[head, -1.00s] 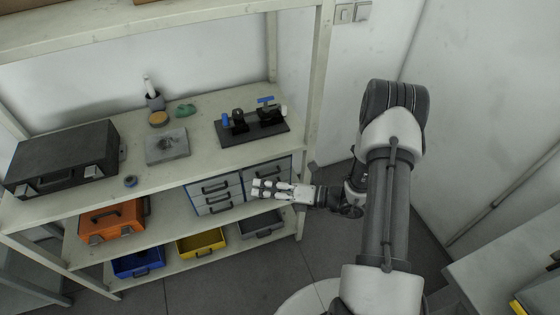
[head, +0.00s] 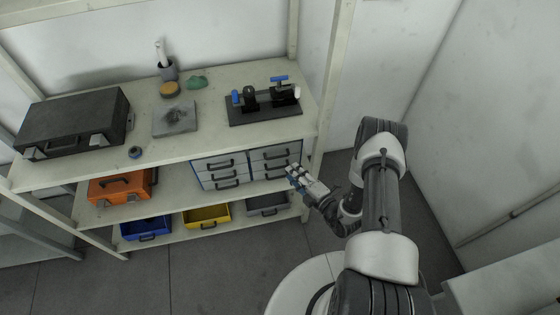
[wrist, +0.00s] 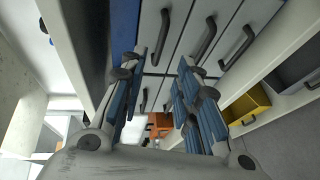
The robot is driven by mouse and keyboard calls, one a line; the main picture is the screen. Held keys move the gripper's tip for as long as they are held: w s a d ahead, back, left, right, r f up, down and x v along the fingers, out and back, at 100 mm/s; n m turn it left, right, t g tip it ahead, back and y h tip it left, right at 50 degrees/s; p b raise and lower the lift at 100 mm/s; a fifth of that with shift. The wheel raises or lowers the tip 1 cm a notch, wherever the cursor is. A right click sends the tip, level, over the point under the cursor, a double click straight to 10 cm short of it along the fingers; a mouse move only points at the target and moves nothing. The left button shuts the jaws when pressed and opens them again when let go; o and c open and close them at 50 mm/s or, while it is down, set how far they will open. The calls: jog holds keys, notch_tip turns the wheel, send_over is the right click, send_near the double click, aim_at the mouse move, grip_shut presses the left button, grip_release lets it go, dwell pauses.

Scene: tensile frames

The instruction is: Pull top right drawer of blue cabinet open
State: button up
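The cabinet (head: 193,172), with blue edges and grey drawer fronts in two columns, stands on the middle shelf. Its top right drawer (head: 264,155) looks shut and has a dark bar handle. In the wrist view that handle (wrist: 163,32) appears at the top, next to the blue cabinet edge (wrist: 125,25). My gripper (head: 292,171) is in front of the right column, near its right end, fingers toward the drawer fronts. In the wrist view my gripper (wrist: 163,62) is open and empty, its blue-padded fingers apart. The top right handle lies beyond the fingertips, with no contact visible.
A shelf post (head: 311,165) stands right of the cabinet. Above is the worktop with a black clamp fixture (head: 262,112). An orange case (head: 108,190) is left of the cabinet. Yellow (head: 207,224) and grey bins (head: 268,210) sit below. Floor in front is clear.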

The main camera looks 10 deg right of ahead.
jog(key=b+x, duration=0.2)
jog(key=x, duration=0.7)
jog(key=shift+w, duration=0.3)
jog(key=shift+a+f, duration=0.1)
jog(key=shift+a, duration=0.05)
grip_shut()
